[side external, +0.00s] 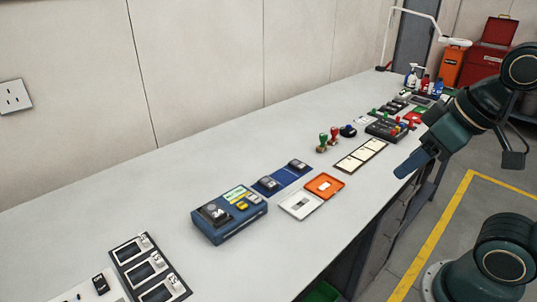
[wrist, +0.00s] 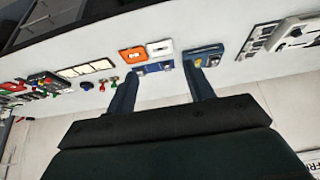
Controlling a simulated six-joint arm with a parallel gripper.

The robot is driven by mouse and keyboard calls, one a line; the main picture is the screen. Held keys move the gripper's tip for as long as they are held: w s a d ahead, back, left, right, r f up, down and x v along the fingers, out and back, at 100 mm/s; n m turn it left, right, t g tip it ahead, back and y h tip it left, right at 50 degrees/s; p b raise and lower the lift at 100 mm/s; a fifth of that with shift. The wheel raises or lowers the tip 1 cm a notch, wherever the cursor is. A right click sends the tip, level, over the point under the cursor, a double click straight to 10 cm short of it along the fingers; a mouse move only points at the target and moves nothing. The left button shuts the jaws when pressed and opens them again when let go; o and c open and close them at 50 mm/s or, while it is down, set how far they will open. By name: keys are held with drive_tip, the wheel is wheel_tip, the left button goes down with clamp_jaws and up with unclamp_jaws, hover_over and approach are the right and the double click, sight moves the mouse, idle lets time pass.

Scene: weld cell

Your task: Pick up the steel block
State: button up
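Small grey metallic blocks sit on a dark blue mat (side external: 283,177) in the middle of the table: a front-left block (side external: 268,183) and a back-right block (side external: 297,164). I cannot tell for sure which is the steel block. The mat area shows small between my fingers in the wrist view (wrist: 153,68). My gripper (side external: 408,170) is off the table's front edge, to the right of the blocks and well apart from them. In the wrist view my gripper (wrist: 163,76) has its two fingers spread, with nothing held between them.
An orange plate (side external: 324,185) and a white slotted plate (side external: 299,205) lie in front of the mat. A blue device (side external: 229,216) stands to the left.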

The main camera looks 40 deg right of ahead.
idle(0.3)
drive_tip(key=w+a+r+g, duration=0.1)
drive_tip(key=w+a+r, duration=0.25)
drive_tip(key=w, duration=0.55)
drive_tip(key=g, duration=0.5)
hover_over(213, 210)
wheel_tip(213, 210, down, 10)
drive_tip(key=shift+f, duration=0.25)
drive_tip(key=shift+f, duration=4.3)
drive_tip(key=shift+f, duration=0.1)
